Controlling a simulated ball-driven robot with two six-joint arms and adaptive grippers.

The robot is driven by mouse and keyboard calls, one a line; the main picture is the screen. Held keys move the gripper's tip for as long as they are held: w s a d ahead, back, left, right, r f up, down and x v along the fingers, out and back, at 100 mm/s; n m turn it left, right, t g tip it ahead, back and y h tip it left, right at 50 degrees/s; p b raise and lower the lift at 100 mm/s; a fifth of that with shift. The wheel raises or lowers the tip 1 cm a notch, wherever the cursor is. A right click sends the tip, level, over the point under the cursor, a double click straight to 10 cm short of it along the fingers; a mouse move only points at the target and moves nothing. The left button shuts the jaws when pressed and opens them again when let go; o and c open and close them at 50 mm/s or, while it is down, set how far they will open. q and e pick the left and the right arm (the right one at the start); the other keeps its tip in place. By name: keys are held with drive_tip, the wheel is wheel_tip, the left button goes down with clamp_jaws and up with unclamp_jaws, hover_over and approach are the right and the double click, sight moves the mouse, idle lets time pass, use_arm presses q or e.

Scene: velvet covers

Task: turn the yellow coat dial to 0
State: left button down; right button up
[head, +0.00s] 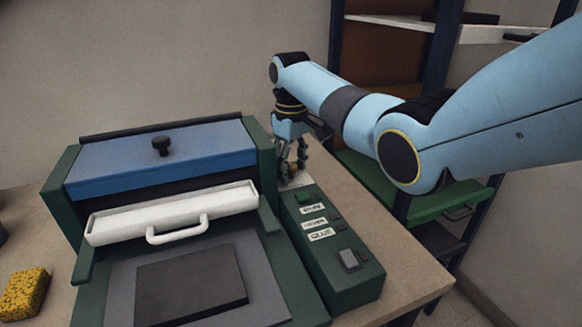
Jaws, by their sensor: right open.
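The yellow coat dial (287,169) shows only in part at the far end of the green control box (345,293), mostly hidden by my right gripper (292,166). The right gripper comes down from above with its fingers around or just over the dial. The jaws are open. I cannot tell whether a finger touches the dial, and its pointer and scale cannot be read. My left gripper is not in view.
The control box has a green button (304,197), several white labels and a grey switch (348,259). Left of it stands a machine with a blue cover (200,157), white tray (185,213) and dark plate (190,285). A yellow speckled sponge (25,292) lies far left. Shelves stand behind right.

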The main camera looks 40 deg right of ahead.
drive_tip(key=shift+f, duration=0.25)
drive_tip(key=c, duration=0.5)
clamp_jaws()
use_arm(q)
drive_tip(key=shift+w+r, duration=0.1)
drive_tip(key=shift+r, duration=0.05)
